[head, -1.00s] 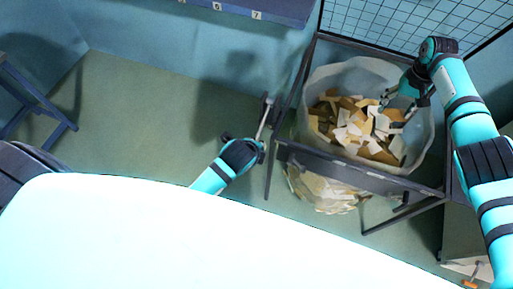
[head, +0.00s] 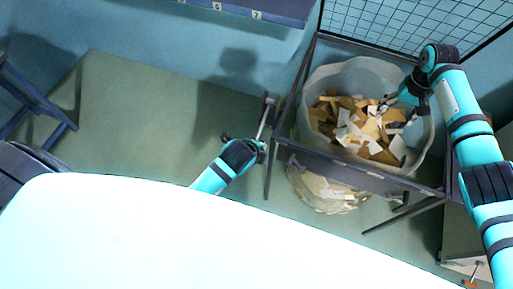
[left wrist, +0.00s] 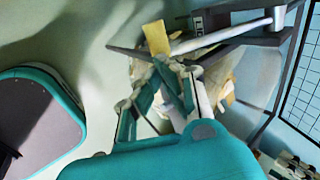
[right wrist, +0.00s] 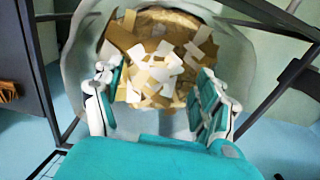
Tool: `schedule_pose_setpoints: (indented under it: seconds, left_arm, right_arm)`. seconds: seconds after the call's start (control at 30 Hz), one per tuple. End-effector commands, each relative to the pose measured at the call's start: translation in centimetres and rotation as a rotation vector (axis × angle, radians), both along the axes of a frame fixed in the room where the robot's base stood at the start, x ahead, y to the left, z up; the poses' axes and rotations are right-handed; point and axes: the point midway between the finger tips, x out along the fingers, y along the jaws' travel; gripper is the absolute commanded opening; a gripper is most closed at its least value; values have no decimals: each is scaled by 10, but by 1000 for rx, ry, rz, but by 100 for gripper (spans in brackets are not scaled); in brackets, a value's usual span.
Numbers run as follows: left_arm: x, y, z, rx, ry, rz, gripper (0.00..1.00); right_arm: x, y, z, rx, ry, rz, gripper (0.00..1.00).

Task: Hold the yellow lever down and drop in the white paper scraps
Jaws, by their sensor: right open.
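White paper scraps (head: 369,128) lie mixed with brown ones in a large pale round bin (head: 424,150); they also show in the right wrist view (right wrist: 174,62). My right gripper (head: 385,103) is open and empty above the scraps, its fingers apart on either side in the right wrist view (right wrist: 155,82). The yellow lever (left wrist: 157,38) sits at the end of a metal bar in the left wrist view. My left gripper (left wrist: 172,66) is closed at the lever's end, the yellow part sticking out past the fingertips. In the head view my left gripper (head: 260,146) hides the yellow part.
A dark metal frame (head: 365,174) surrounds the bin. A clear bag of scraps (head: 325,190) hangs or rests below its front bar. A wire grid (head: 390,22) stands behind. A dark stand (head: 40,100) is at far left. The floor (head: 130,120) between is clear.

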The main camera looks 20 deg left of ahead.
Motion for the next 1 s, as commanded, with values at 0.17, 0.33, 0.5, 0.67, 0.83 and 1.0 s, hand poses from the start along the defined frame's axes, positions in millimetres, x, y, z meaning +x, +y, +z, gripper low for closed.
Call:
schedule_pose_setpoints:
  seconds: [0.17, 0.33, 0.5, 0.67, 0.83, 1.0]
  left_arm:
    - [0, 0, 0, 0, 1, 0, 0]
    - [0, 0, 0, 0, 1, 0, 0]
    - [0, 0, 0, 0, 1, 0, 0]
    - [0, 0, 0, 0, 1, 0, 0]
    - [0, 0, 0, 0, 1, 0, 0]
    - [0, 0, 0, 0, 1, 0, 0]
  right_arm:
    - [-28, -1, -1, 1, -1, 1, 74]
    - [-53, 0, 0, 1, 0, 1, 74]
    - [-79, -1, 0, 0, 0, 0, 74]
    - [-103, -1, 0, 0, 0, 0, 74]
    - [-121, 0, 0, 0, 0, -1, 74]
    - [-129, 0, 0, 1, 0, -2, 74]
